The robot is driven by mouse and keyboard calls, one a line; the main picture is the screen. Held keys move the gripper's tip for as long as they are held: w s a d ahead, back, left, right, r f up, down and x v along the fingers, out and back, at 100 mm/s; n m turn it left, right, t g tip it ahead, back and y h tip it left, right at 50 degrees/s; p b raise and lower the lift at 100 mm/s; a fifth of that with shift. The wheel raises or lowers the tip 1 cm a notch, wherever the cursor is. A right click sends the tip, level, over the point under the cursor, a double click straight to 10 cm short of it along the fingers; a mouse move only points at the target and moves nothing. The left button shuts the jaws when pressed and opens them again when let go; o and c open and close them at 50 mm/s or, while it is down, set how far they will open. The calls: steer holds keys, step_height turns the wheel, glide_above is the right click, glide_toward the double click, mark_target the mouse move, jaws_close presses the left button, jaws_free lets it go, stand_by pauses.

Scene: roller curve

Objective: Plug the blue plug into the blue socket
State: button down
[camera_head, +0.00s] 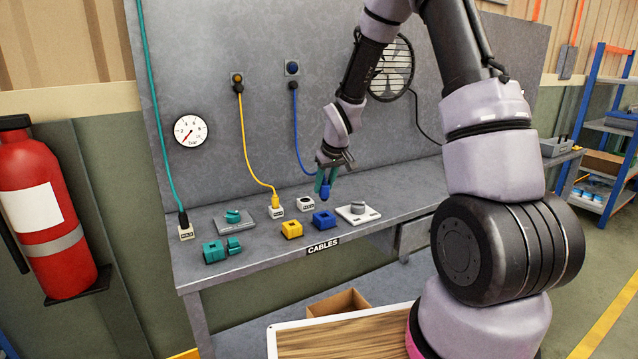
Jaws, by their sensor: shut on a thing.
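The blue plug (325,192) hangs below my gripper (324,182), whose fingers are shut on it. The blue cable (296,125) runs from the wall outlet down to the gripper. The blue socket (323,221) is a small block near the bench's front edge, just below the plug. The plug looks apart from the socket, a little above it. The fingers partly cover the plug, so its exact tilt cannot be told.
The yellow socket (291,230) sits left of the blue one, and the grey knob plate (368,216) right. White holders stand behind: one bears the yellow plug (276,200), another (306,204) looks empty. The teal socket (213,252) is farther left.

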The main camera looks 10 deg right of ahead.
mark_target(326, 198)
steer(key=shift+f, duration=2.35)
steer(key=shift+f, duration=0.8)
steer(key=shift+c, duration=2.2)
jaws_free()
steer(key=v, duration=1)
steer(key=shift+r, duration=0.35)
steer(key=shift+s, duration=0.1)
